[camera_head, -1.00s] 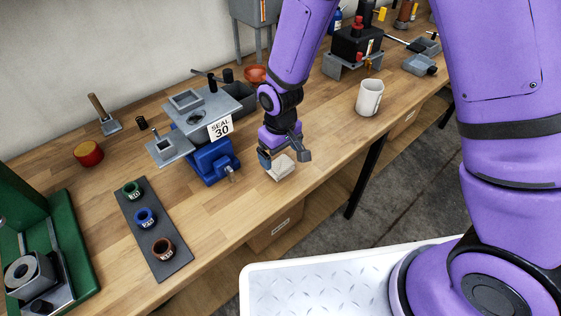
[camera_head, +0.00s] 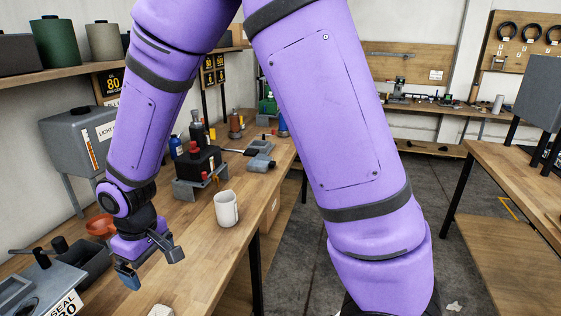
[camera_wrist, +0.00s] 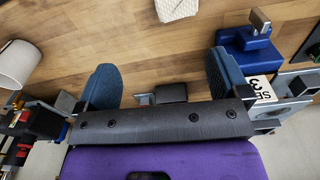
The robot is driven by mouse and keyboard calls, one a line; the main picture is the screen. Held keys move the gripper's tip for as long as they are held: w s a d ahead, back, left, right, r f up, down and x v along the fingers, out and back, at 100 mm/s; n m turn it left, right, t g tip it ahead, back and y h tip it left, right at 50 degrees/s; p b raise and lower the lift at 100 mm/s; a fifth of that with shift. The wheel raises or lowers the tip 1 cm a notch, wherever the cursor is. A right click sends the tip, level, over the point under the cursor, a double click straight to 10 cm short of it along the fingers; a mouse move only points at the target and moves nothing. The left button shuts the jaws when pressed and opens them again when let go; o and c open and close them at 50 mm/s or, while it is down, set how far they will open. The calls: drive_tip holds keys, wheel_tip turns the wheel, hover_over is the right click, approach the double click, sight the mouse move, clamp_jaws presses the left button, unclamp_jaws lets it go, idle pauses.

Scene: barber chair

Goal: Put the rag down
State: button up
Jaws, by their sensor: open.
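The rag (camera_wrist: 178,8) is a pale, folded cloth lying on the wooden bench. In the wrist view it is at the top edge, beyond my fingertips and apart from them. In the head view only a corner of the rag (camera_head: 160,311) shows at the bottom edge. My gripper (camera_head: 152,262) is open and empty, above the bench and a little behind the rag.
A white mug (camera_head: 226,209) stands on the bench to the right. A black device (camera_head: 198,165) stands farther back.

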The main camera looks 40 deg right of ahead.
drive_tip(key=s+d+r+m+t, duration=0.1)
drive_tip(key=s+d+r+m, duration=0.1)
drive_tip(key=d+r, duration=0.5)
drive_tip(key=s+d+r+m+t, duration=0.1)
drive_tip(key=s+d+r, duration=0.3)
drive_tip(key=r, duration=0.5)
drive_tip(key=s+d+r+m+t, duration=0.2)
drive_tip(key=s+d+r, duration=0.6)
drive_tip(key=s, duration=0.5)
drive_tip(key=d+m, duration=0.1)
drive_tip(key=d, duration=0.1)
drive_tip(key=shift+d+r+t, duration=0.15)
drive_tip(key=shift+d+t, duration=0.15)
